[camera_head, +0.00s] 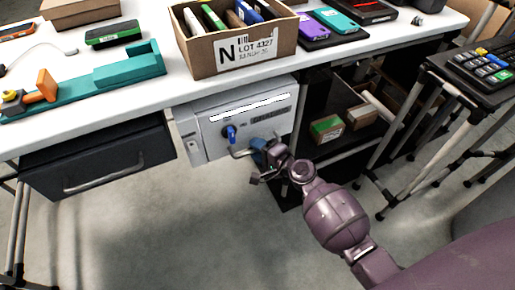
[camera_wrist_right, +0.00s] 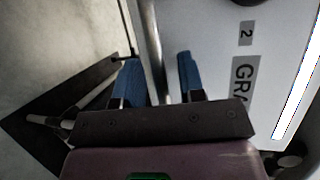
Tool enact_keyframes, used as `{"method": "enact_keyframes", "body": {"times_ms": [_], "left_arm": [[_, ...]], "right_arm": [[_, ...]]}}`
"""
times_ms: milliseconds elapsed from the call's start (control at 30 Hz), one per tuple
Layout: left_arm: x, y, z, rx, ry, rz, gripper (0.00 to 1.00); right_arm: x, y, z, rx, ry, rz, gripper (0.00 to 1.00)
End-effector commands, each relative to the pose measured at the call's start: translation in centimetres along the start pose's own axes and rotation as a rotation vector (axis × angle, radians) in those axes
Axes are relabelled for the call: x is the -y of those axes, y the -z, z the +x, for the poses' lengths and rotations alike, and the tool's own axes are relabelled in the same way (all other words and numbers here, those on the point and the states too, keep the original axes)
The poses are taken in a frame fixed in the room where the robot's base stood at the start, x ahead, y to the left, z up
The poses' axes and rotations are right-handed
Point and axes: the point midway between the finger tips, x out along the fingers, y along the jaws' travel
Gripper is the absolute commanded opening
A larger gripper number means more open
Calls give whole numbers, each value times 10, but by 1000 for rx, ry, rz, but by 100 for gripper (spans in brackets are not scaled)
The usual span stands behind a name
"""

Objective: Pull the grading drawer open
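The grading drawer (camera_head: 235,112) is a pale grey front under the white table, with a blue key (camera_head: 231,133) in its lock and a metal bar handle (camera_head: 241,153) below. It looks shut. In the right wrist view its front (camera_wrist_right: 205,25) carries a label reading "2" and "GRA". My right gripper (camera_head: 259,148) is at the right part of the handle. In the wrist view its blue fingers (camera_wrist_right: 158,75) are apart, with the handle bar (camera_wrist_right: 153,45) running between them and a gap to each side. My left gripper is out of view.
A dark drawer (camera_head: 95,160) with its own handle hangs to the left. A cardboard lot box (camera_head: 200,62) stands on the table above. A shelf with small cartons (camera_head: 326,128) is at the right, near a stand with a keypad (camera_head: 485,68). The floor in front is clear.

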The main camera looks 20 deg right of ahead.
Motion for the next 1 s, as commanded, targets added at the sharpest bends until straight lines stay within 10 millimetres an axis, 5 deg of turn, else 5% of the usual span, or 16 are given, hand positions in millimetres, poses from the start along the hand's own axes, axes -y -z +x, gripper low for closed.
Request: {"method": "enact_keyframes", "body": {"times_ms": [233,500,1000], "left_arm": [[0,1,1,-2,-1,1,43],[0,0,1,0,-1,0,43],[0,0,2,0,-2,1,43]], "right_arm": [[1,0,1,0,1,0,36],[0,0,0,0,1,0,0],[-2,-2,-6,0,0,-1,0]]}}
